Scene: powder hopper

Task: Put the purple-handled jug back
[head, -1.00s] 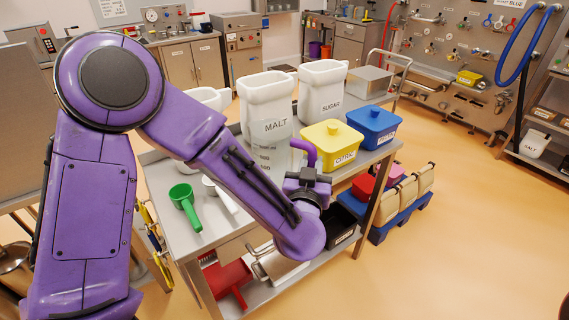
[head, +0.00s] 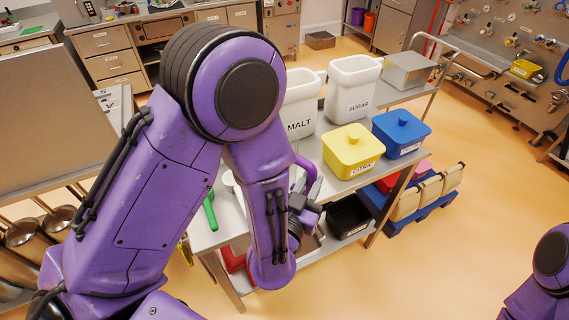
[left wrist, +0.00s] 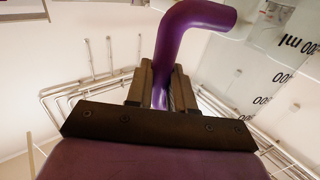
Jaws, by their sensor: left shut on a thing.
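My left gripper (head: 308,197) is shut on the purple handle (head: 304,166) of the jug, in front of the near edge of the steel trolley. In the left wrist view, the fingers (left wrist: 160,88) clamp the lower part of the purple handle (left wrist: 178,38). The jug's clear body (left wrist: 285,62), with "ml" markings, fills the upper right there. In the head view my left arm hides most of the jug's body. My right gripper is out of the picture; only part of my right arm shows at the lower right.
The trolley carries white bins marked MALT (head: 300,108) and SUGAR (head: 352,90), a yellow CITRIC tub (head: 352,152), a blue tub (head: 401,134) and a green scoop (head: 209,213). A black box (head: 348,217) is on its lower shelf.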

